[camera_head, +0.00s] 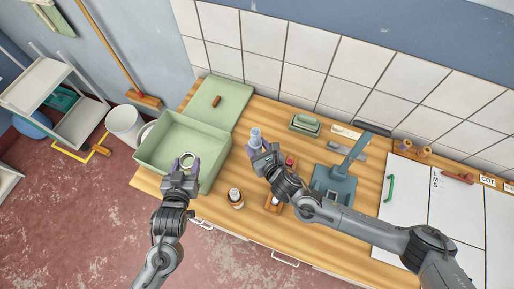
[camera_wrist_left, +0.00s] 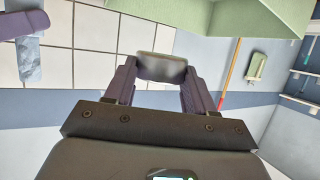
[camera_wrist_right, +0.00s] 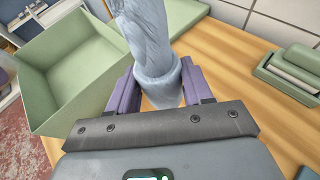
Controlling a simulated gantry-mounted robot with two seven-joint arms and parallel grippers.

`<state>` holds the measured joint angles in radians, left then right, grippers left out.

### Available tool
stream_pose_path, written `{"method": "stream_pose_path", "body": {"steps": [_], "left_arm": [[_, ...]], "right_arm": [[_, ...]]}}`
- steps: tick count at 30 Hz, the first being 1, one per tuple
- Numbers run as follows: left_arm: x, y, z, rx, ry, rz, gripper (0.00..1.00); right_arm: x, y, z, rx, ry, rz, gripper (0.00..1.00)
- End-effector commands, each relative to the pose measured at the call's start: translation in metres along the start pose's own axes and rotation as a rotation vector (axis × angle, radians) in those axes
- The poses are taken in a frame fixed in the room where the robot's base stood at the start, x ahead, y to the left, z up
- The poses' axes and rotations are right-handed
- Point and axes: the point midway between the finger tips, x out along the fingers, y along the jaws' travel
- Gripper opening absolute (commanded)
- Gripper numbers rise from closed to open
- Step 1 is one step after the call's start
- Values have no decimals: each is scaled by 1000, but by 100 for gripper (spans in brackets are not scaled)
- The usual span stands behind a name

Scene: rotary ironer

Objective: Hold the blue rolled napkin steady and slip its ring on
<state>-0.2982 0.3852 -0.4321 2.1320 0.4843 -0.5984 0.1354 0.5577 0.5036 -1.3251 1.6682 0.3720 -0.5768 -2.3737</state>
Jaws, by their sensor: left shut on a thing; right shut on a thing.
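The blue rolled napkin (camera_head: 255,136) stands up from my right gripper (camera_head: 262,152), which is shut on its lower part. In the right wrist view the napkin (camera_wrist_right: 150,38) rises between the fingers, slightly tilted, with a thicker band of the same blue near the grip. My left gripper (camera_head: 181,172) is shut on a pale ring (camera_head: 187,154), whose opening shows from above. The ring (camera_wrist_left: 162,67) also spans the fingertips in the left wrist view, where the napkin (camera_wrist_left: 30,64) shows at far left. Ring and napkin are clearly apart.
The ring is over the open green box (camera_head: 150,150), left of the napkin. A green board with a brown handle (camera_head: 215,101) lies behind. A small jar (camera_head: 235,196), a green dish (camera_head: 305,124) and a blue-grey dustpan (camera_head: 335,183) stand around my right arm.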

Motion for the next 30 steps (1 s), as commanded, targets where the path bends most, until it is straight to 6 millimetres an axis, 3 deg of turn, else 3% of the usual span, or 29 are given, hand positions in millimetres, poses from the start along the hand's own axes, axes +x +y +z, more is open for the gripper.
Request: {"method": "stream_pose_path", "body": {"steps": [8, 14, 20, 30], "left_arm": [[0, 0, 0, 0, 0, 0, 25], [0, 0, 0, 0, 0, 0, 25], [0, 0, 0, 0, 0, 0, 25], [0, 0, 0, 0, 0, 0, 25]], "right_arm": [[1, 0, 2, -1, -16, 9, 20], [19, -11, -26, -13, -33, 1, 20], [28, -6, -60, -8, -9, -8, 20], [27, 0, -65, -2, -1, -1, 20]]}}
